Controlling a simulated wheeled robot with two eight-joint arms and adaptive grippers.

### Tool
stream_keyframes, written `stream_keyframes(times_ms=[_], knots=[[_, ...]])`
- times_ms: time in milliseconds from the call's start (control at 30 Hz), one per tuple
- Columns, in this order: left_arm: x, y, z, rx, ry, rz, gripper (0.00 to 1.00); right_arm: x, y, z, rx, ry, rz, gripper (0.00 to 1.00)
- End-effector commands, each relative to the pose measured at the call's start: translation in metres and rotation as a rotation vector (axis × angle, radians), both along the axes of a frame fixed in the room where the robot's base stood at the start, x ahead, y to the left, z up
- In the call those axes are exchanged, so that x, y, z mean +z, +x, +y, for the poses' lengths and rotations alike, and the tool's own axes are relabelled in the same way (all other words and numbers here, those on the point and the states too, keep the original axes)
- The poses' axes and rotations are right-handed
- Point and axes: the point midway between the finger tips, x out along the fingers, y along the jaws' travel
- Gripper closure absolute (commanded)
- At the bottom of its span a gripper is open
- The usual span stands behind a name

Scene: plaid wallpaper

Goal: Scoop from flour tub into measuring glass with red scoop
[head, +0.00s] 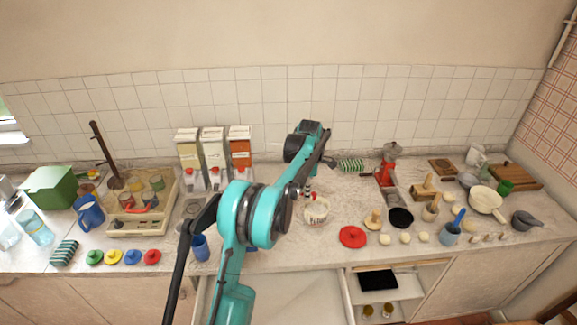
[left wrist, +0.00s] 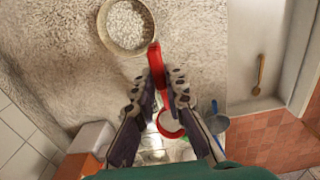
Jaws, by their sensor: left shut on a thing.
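My left gripper (head: 308,188) is above the counter, pointing down near the round flour tub (head: 316,212). In the left wrist view, the left gripper (left wrist: 161,84) is shut on the red scoop (left wrist: 156,66) by its handle. A red-rimmed round part with a white inside shows below, between the fingers; I cannot tell whether that white is flour. The flour tub (left wrist: 128,24) holds white grainy stuff and lies just beyond the handle's end. I cannot make out a measuring glass; my arm hides part of the counter. My right gripper is not in view.
A blue cup (head: 200,248) stands near the front edge, left of my arm. Three dispensers (head: 214,158) stand against the wall. A red lid (head: 352,237) and a black dish (head: 401,217) lie right of the tub. An open drawer (head: 378,280) sticks out below.

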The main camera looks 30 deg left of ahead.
Motion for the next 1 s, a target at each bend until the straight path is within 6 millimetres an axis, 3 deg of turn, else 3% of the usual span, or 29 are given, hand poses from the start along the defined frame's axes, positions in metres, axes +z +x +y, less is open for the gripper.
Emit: stream_keyframes(times_ms=[33,200,500,1000], knots=[[0.009,0.007,0.011,0.101,-0.002,0.000,1.00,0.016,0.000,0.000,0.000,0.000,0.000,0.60],[0.012,0.026,0.045,0.491,-0.006,0.002,1.00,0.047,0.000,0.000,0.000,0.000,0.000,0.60],[0.009,0.042,0.088,0.999,-0.010,0.005,1.00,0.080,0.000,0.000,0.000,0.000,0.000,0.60],[0.005,0.043,0.094,1.080,-0.010,0.004,1.00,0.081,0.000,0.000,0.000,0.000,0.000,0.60]])
